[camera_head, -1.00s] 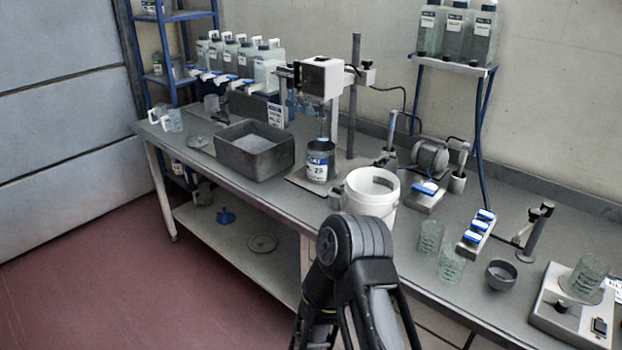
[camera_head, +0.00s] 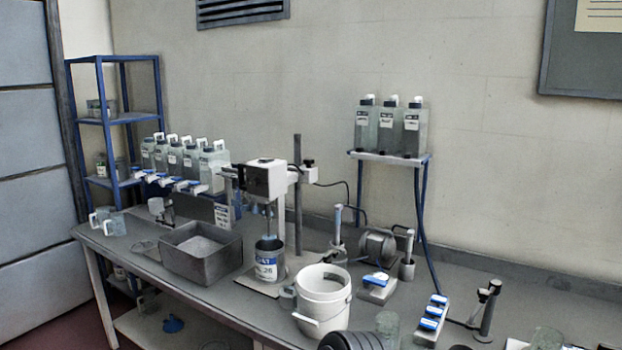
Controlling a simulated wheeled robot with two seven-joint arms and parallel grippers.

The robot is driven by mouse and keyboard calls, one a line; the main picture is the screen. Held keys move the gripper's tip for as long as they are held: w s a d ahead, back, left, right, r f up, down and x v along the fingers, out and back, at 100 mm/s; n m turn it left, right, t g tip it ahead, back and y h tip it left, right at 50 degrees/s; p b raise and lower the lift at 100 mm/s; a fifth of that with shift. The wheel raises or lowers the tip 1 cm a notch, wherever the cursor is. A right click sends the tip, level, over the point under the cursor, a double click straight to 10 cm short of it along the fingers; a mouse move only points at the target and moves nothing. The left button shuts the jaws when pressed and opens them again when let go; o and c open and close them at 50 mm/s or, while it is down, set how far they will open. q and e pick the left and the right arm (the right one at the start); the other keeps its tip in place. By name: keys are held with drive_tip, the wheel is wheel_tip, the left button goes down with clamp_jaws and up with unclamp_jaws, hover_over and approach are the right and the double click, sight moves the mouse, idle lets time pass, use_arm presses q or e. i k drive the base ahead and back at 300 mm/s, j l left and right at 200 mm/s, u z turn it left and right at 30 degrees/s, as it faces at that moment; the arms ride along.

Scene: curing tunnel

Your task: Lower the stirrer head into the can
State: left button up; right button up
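The can (camera_head: 270,268) is dark with a blue and white label and stands upright on the stand's base. The shaft's lower end meets the can's opening; I cannot tell how far inside it reaches. Neither of my grippers is in view. Only a dark ribbed part of my arm shows at the bottom edge.
A grey open bin (camera_head: 178,262) stands left of the can. A white bucket (camera_head: 322,310) stands close in front and to the right. A corded motor unit (camera_head: 377,245) and a rack with blue caps (camera_head: 430,320) are farther right. Bottles line the back left.

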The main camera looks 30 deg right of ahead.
sight(275, 176)
drive_tip(key=i+j+z, duration=0.1)
drive_tip(key=z, duration=0.4)
drive_tip(key=i+j+z, duration=0.25)
drive_tip(key=z, duration=0.2)
drive_tip(key=i+j+z, duration=0.15)
drive_tip(key=z, duration=0.35)
drive_tip(key=i+j+z, duration=0.1)
drive_tip(key=j+z, duration=0.25)
drive_tip(key=z, duration=0.15)
drive_tip(key=i+j+z, duration=0.1)
drive_tip(key=j+z, duration=0.2)
drive_tip(key=j, duration=1.55)
drive_tip(key=j+z, duration=0.35)
drive_tip(key=j, duration=1.55)
drive_tip(key=k, duration=0.05)
